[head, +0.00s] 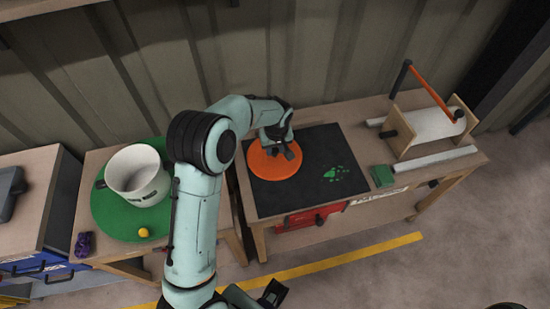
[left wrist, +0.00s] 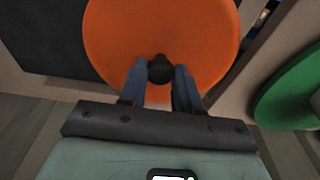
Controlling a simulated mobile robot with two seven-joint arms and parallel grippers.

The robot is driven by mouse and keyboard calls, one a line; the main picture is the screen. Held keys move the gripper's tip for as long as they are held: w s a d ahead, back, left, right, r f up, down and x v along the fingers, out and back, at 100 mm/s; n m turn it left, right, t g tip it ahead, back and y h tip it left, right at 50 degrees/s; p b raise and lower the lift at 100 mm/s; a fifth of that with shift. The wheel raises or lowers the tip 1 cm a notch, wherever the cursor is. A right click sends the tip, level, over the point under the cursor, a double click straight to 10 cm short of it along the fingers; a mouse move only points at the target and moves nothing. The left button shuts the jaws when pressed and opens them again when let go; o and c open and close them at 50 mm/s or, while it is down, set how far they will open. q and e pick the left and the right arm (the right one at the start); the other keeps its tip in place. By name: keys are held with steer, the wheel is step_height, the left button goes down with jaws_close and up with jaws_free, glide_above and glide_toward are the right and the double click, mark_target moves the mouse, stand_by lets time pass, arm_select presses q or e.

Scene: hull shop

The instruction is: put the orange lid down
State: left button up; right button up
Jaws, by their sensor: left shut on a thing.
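The round orange lid (head: 272,164) is at the left end of the black mat (head: 310,195) on the right-hand bench in the head view. My left gripper (head: 281,148) is over the lid. In the left wrist view, its two fingers (left wrist: 160,75) are shut on the dark knob at the middle of the orange lid (left wrist: 125,35). The lid looks level; I cannot tell whether it touches the mat. A dark part at the bottom edge of the head view seems to be my right gripper (head: 273,293); its jaws are not clear.
A white bucket (head: 137,172) and a yellow ball (head: 144,232) are on the green disc (head: 105,211) at left, with a purple object (head: 85,244) nearby. A green block (head: 382,175) and an orange-handled device (head: 430,122) stand right of the mat.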

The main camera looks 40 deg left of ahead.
mark_target(275, 155)
arm_select(q)
step_height(275, 155, down, 6)
steer(key=shift+r, duration=0.15)
stand_by(0.3)
steer(key=o, duration=1.1)
steer(key=shift+c, duration=0.2)
steer(key=shift+r, duration=0.1)
step_height(275, 155, up, 12)
steer(key=s+d, duration=0.1)
steer(key=shift+d, duration=0.25)
